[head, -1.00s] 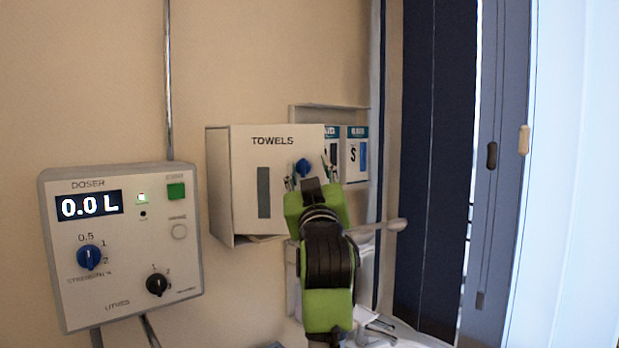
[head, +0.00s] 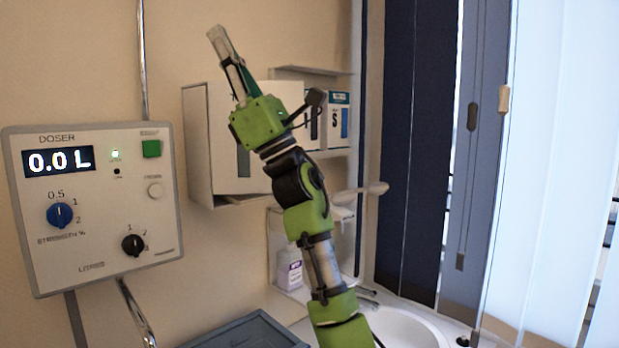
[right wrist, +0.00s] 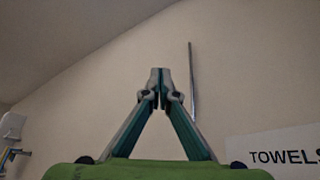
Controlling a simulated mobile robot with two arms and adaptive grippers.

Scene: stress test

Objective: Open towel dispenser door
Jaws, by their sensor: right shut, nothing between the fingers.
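The white towel dispenser (head: 222,165) hangs on the wall left of centre in the head view. Its front looks closed, but my arm hides much of it, including the blue knob and most of the lettering. In the right wrist view the dispenser's top corner with the word TOWELS (right wrist: 285,145) shows at the lower right. My right gripper (head: 217,34) points up and left, above and in front of the dispenser, apart from it. Its fingers are shut with nothing between them, and the tips meet in the right wrist view (right wrist: 160,75). My left gripper is not in view.
The doser panel (head: 95,215) is on the wall to the left. Glove boxes (head: 339,122) sit on a shelf right of the dispenser.

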